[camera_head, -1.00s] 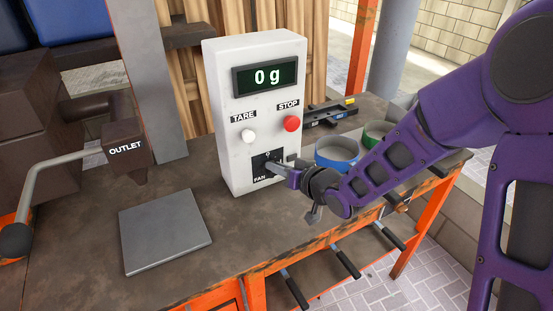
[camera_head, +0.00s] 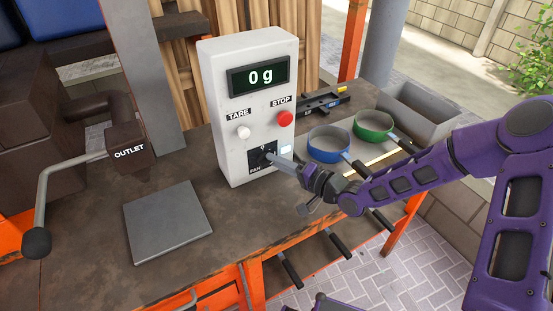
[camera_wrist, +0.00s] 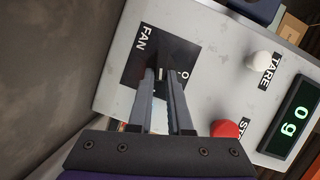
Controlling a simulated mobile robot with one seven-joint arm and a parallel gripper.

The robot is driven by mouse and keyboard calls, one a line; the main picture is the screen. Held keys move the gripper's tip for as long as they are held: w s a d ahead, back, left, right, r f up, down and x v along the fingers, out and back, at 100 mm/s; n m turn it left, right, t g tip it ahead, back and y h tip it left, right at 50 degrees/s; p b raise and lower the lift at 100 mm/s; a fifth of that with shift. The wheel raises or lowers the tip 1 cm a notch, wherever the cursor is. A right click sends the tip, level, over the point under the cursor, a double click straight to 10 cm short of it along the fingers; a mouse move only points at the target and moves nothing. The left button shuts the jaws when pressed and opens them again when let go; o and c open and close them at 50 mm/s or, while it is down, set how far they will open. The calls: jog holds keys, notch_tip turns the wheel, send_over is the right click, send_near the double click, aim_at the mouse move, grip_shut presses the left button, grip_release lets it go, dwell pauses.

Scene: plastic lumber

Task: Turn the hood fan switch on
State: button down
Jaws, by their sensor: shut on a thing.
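The fan switch (camera_head: 266,157) is a dark knob on a black plate marked FAN, low on the front of the white control box (camera_head: 217,130). The FAN plate (camera_wrist: 140,62) also shows in the wrist view, with an O mark. My gripper (camera_head: 270,157) comes from the right and is shut on the switch. In the wrist view its two fingers (camera_wrist: 162,74) reach onto the plate with a small gap between them. The fingers hide much of the knob, so its exact angle is unclear. A small pale, lit-looking square (camera_head: 285,149) shows just right of the plate.
Above the switch are the white TARE button (camera_head: 243,132), red STOP button (camera_head: 285,118) and a display (camera_head: 260,77) reading 0 g. Blue (camera_head: 330,156) and green (camera_head: 374,137) ring-shaped pans stand right.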

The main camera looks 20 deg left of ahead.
jog(key=shift+w+f+m+y+b, duration=0.15)
jog(key=shift+m+y+b, duration=0.45)
jog(key=shift+m, duration=0.7)
jog(key=shift+a, duration=0.1)
jog(key=c, duration=0.9)
grip_release()
jog(key=shift+o, duration=0.3)
jog(key=shift+f, duration=0.1)
jog(key=v, duration=1.7)
jog(key=shift+d+f, duration=0.15)
jog(key=shift+d, duration=0.1)
